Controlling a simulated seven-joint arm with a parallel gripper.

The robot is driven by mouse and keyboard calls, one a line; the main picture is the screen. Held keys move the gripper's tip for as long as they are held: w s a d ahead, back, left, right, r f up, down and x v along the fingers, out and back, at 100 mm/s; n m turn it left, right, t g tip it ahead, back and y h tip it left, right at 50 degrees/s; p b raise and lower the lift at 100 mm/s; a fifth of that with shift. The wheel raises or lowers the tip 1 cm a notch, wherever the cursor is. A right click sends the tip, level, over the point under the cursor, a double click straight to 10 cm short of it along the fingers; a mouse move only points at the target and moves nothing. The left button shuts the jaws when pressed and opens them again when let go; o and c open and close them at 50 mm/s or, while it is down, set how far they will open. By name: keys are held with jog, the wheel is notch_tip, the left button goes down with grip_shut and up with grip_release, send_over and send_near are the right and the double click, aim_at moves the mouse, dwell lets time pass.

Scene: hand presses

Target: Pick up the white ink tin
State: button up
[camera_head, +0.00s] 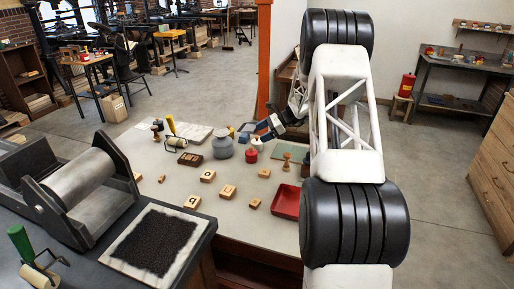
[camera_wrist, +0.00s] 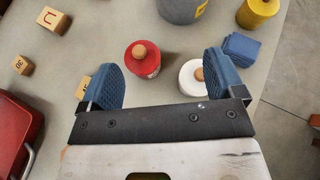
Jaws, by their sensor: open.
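The white ink tin (camera_wrist: 188,82), with a round wooden knob on its lid, stands on the table in the wrist view, partly hidden behind the right blue fingertip of my gripper (camera_wrist: 163,78). My gripper is open and empty. A red tin (camera_wrist: 143,68) with a wooden knob shows between the fingertips, left of the white tin. In the head view the white ink tin (camera_head: 257,145) stands just behind the red tin (camera_head: 251,156), close to my gripper (camera_head: 268,131). I cannot tell whether a finger touches the white tin.
A grey jar (camera_head: 222,144) stands left of the tins. A folded blue cloth (camera_wrist: 240,49) and a yellow tin (camera_wrist: 258,12) are close to the right finger. A red tray (camera_head: 287,202) and several wooden blocks lie nearer the table's front. The right table edge is close.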

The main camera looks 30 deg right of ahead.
jog(key=m+t+y, duration=0.1)
jog(key=m+t, duration=0.1)
send_near(257, 144)
jog(key=w, duration=0.1)
jog(key=w+f, duration=0.1)
jog(key=w+a, duration=0.1)
jog(key=shift+w+f, duration=0.1)
jog(key=shift+f, duration=0.3)
jog(key=shift+x, duration=1.25)
jog(key=shift+a, duration=0.1)
jog(key=shift+f+x, duration=0.1)
jog(key=shift+x, duration=1.15)
jog(key=shift+f+x, duration=0.15)
jog(key=shift+x, duration=1.15)
jog(key=shift+c, duration=0.5)
jog(key=shift+r, duration=0.1)
jog(key=c, duration=1.1)
jog(key=shift+g, duration=0.3)
